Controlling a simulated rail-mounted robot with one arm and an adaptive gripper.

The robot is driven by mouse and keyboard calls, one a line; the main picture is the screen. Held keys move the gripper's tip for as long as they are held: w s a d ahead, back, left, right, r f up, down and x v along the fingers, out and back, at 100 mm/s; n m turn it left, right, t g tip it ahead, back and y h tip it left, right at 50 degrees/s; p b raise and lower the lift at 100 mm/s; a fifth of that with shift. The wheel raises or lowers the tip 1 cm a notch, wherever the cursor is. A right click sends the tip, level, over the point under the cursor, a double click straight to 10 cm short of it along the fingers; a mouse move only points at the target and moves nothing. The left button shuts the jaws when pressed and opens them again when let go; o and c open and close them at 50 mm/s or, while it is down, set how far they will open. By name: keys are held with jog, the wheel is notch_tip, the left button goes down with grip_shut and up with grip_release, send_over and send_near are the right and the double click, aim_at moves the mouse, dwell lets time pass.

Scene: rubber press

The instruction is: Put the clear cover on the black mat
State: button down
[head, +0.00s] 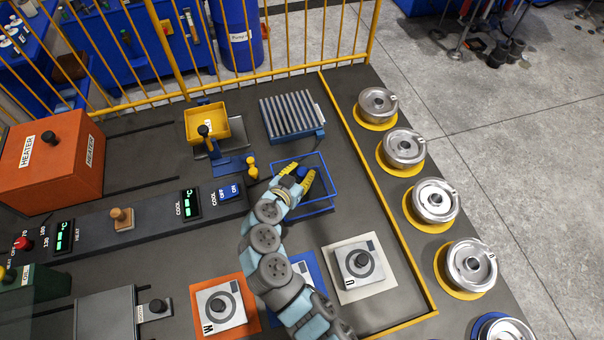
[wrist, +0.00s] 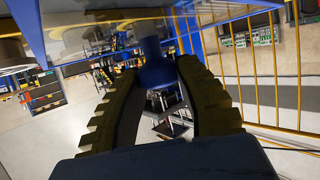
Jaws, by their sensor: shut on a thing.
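The clear cover (head: 323,187) is a see-through box with blue edges, right of centre in the head view. My gripper (head: 297,175) is at its top with the yellow-black fingers closed around its blue knob. In the wrist view the blue knob (wrist: 157,72) sits between the two fingers of my gripper (wrist: 160,85), and a blue edge of the clear cover (wrist: 28,28) crosses the upper left. I cannot tell whether the cover touches the table. I cannot make out a separate black mat against the dark grey table top.
A ribbed grey rack (head: 290,116) and a yellow tray (head: 207,124) stand behind the cover. Silver round moulds (head: 404,148) line the right side. Orange, blue and white mats (head: 360,294) lie in front. The control panel (head: 150,210) and orange heater (head: 50,160) are left.

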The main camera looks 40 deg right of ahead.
jog(key=shift+f, duration=0.95)
jog(key=c, duration=0.8)
grip_release()
jog(key=shift+r, duration=0.2)
jog(key=v, duration=1.1)
jog(key=shift+b, duration=0.3)
jog(key=shift+s+a+r, duration=0.15)
jog(key=shift+s+a, duration=0.05)
jog(key=shift+a, duration=0.25)
